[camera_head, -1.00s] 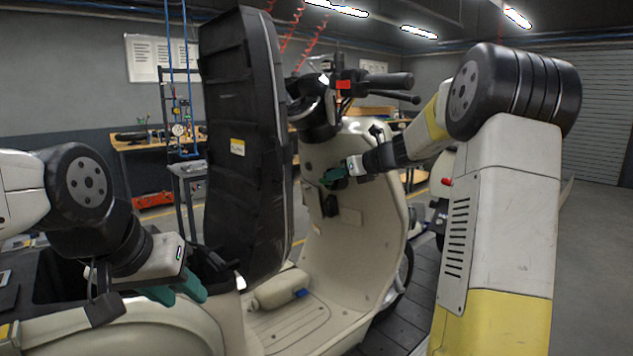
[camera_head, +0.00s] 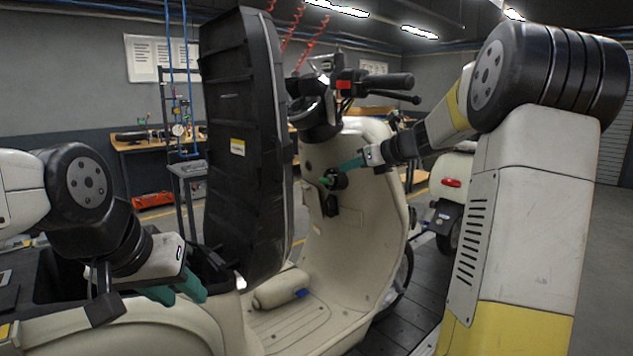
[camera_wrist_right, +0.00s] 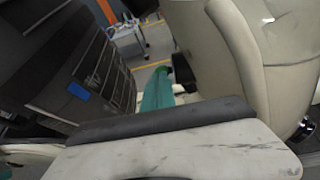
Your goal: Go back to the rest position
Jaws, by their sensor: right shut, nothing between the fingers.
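The cream scooter (camera_head: 345,235) stands in front of me, its seat (camera_head: 240,150) raised upright with the dark underside facing me. My right gripper (camera_head: 351,165) has teal fingers, shut and empty, close to the inner face of the leg shield. A small black round part (camera_head: 337,179) sits there with a small green bit at its left; I cannot tell whether the fingers touch it. In the right wrist view the teal fingers (camera_wrist_right: 157,90) show between the seat and the cream panel. My left gripper (camera_head: 178,290) is low at the left, over the scooter's rear body; its jaw gap is unclear.
The handlebar (camera_head: 385,80) is above my right gripper. A beige cylinder (camera_head: 280,289) lies on the floorboard. Another scooter (camera_head: 455,185) stands behind on the right. A workbench (camera_head: 150,142) and a cart (camera_head: 190,185) are at the back left. Open floor lies at the far right.

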